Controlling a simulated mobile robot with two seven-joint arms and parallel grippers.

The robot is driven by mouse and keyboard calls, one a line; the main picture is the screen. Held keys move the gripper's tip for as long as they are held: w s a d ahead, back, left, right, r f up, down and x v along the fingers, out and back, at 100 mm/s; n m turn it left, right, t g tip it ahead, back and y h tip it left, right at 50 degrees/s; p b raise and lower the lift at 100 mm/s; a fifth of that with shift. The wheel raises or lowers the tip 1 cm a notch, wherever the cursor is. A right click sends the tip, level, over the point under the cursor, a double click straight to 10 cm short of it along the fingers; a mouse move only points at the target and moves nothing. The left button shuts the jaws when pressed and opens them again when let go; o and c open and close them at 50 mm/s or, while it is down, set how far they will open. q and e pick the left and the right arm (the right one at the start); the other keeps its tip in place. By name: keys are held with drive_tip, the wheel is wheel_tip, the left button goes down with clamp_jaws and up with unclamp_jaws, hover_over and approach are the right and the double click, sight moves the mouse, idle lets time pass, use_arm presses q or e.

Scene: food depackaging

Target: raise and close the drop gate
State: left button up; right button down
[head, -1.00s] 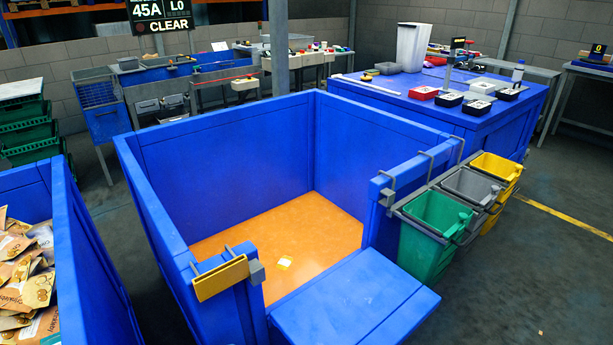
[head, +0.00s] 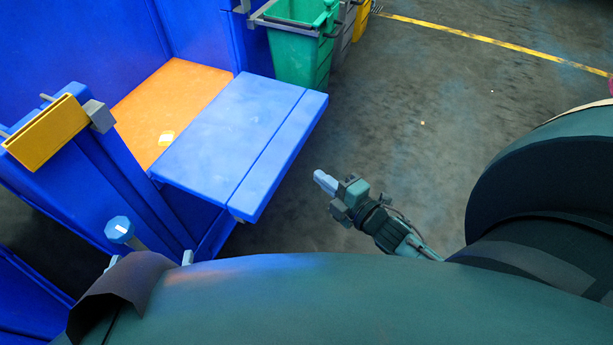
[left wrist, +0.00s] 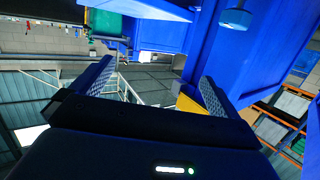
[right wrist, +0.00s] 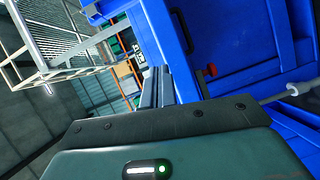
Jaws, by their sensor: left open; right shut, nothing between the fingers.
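The drop gate (head: 235,140) is a blue panel folded down at the front opening of the blue pen. It lies about level, sticking outward. My right gripper (head: 325,182) is shut and empty, to the right of the gate's outer edge and apart from it. Its closed fingers (right wrist: 155,87) show in the right wrist view. My left gripper (left wrist: 152,88) is open in the left wrist view, with nothing between its fingers. In the head view my own body hides most of it.
A yellow holder (head: 46,133) hangs on the pen's left front wall. Grey floor right of the gate is clear.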

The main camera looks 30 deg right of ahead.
drive_tip(key=w+d+f+n+y+b, duration=0.35)
drive_tip(key=f+n+b, duration=0.35)
drive_tip(key=n+b, duration=0.4)
drive_tip(key=w+d+f+n+y+b, duration=0.2)
drive_tip(key=d+f+n+y+b, duration=0.45)
drive_tip(key=n, duration=0.75)
use_arm(q)
drive_tip(key=shift+s+d+f+m+t+h+b, duration=0.1)
drive_tip(key=shift+d+f+m+t+h+b, duration=0.25)
drive_tip(key=shift+f+m+t+h+b, duration=0.45)
drive_tip(key=shift+s+d+f+m+t+h+b, duration=0.15)
drive_tip(key=shift+d+f+m+t+h, duration=0.3)
drive_tip(key=shift+t+h, duration=0.45)
drive_tip(key=shift+s+d+f+m+t+h+b, duration=0.1)
drive_tip(key=shift+d+f+m+t+h+b, duration=0.15)
drive_tip(key=shift+f+m+t+h+b, duration=0.55)
use_arm(e)
drive_tip(key=w+a+r+h, duration=0.1)
drive_tip(key=w+a+r, duration=0.5)
drive_tip(key=w+a, duration=0.1)
drive_tip(key=shift+w, duration=0.35)
use_arm(q)
drive_tip(key=shift+n+p, duration=0.3)
drive_tip(key=shift+n, duration=0.05)
use_arm(e)
drive_tip(key=shift+a+r, duration=0.1)
use_arm(q)
drive_tip(key=shift+r, duration=0.1)
use_arm(e)
drive_tip(key=shift+r, duration=0.1)
